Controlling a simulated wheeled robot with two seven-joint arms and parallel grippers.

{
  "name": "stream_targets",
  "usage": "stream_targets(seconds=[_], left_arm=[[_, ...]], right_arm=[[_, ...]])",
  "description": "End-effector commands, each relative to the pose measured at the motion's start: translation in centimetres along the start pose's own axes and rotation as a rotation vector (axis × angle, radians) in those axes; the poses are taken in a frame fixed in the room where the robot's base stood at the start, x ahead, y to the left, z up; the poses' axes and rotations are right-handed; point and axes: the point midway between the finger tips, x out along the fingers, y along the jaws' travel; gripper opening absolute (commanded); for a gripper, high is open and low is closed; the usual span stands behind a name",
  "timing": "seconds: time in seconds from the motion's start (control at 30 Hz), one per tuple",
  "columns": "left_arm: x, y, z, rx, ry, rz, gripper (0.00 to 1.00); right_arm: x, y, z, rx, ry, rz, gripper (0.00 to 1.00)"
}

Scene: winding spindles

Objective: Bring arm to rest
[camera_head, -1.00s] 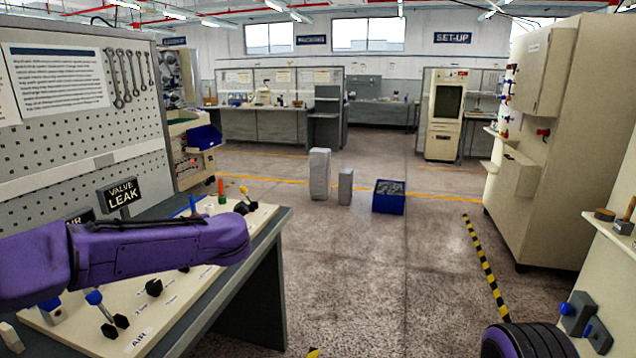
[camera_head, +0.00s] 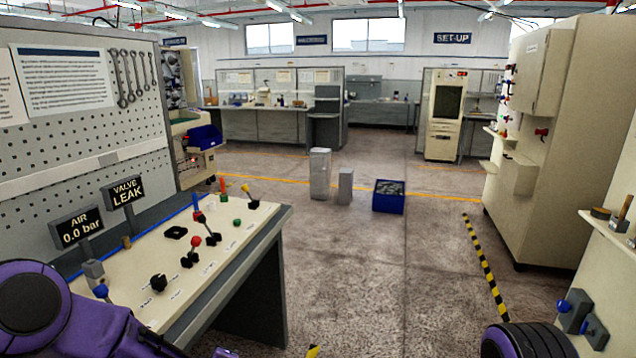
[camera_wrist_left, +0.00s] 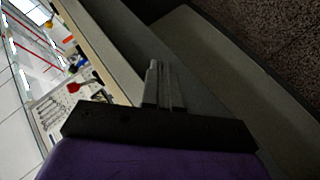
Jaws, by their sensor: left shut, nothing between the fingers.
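My left arm (camera_head: 85,325) is a purple limb at the bottom left corner of the head view, in front of the near edge of the valve bench (camera_head: 225,262). In the left wrist view my left gripper (camera_wrist_left: 159,68) has its two narrow grey fingers together with nothing between them. The fingers point past the dark side of a bench, clear of the knobs. My right gripper is not in view; only a dark ribbed purple part of my right arm (camera_head: 530,341) shows at the bottom right.
The bench panel carries black knobs (camera_head: 158,283), levers and an AIR 0.0 bar sign (camera_head: 80,228). A VALVE LEAK sign (camera_head: 124,192) stands behind. Grey blocks (camera_head: 320,174) and a blue bin (camera_head: 389,197) stand on the floor.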

Motion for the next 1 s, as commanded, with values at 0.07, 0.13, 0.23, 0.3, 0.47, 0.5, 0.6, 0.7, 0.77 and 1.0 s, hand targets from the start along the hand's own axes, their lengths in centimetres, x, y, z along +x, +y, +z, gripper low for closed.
stream_targets(seconds=[0.07, 0.13, 0.23, 0.3, 0.47, 0.5, 0.6, 0.7, 0.77, 1.0], left_arm=[[-1.4, -6.9, 2.2, 0.168, -0.089, -0.067, 0.00], [-3.3, -12.9, 3.5, 0.310, -0.176, -0.130, 0.00], [-7.0, -21.2, 4.2, 0.492, -0.303, -0.231, 0.00], [-10.0, -26.3, 3.9, 0.597, -0.383, -0.306, 0.00], [-15.4, -34.0, 2.1, 0.750, -0.491, -0.450, 0.00], [-16.1, -35.1, 1.8, 0.772, -0.500, -0.474, 0.00], [-16.9, -36.6, 1.8, 0.793, -0.522, -0.501, 0.00], [-17.0, -36.8, 1.8, 0.791, -0.523, -0.504, 0.00], [-16.9, -36.7, 1.8, 0.791, -0.522, -0.504, 0.00], [-16.9, -36.7, 1.9, 0.789, -0.521, -0.502, 0.00]], right_arm=[[0.0, 0.0, 0.0, 0.000, 0.000, 0.000, 0.54], [0.0, 0.0, 0.0, 0.000, 0.000, 0.000, 0.54], [0.0, 0.0, 0.0, 0.000, 0.000, 0.000, 0.54], [0.0, 0.0, 0.0, 0.000, 0.000, 0.000, 0.54], [0.0, 0.0, 0.0, 0.000, 0.000, 0.000, 0.54], [0.0, 0.0, 0.0, 0.000, 0.000, 0.000, 0.54], [0.0, 0.0, 0.0, 0.000, 0.000, 0.000, 0.54], [0.0, 0.0, 0.0, 0.000, 0.000, 0.000, 0.54], [0.0, 0.0, 0.0, 0.000, 0.000, 0.000, 0.54], [0.0, 0.0, 0.0, 0.000, 0.000, 0.000, 0.54]])
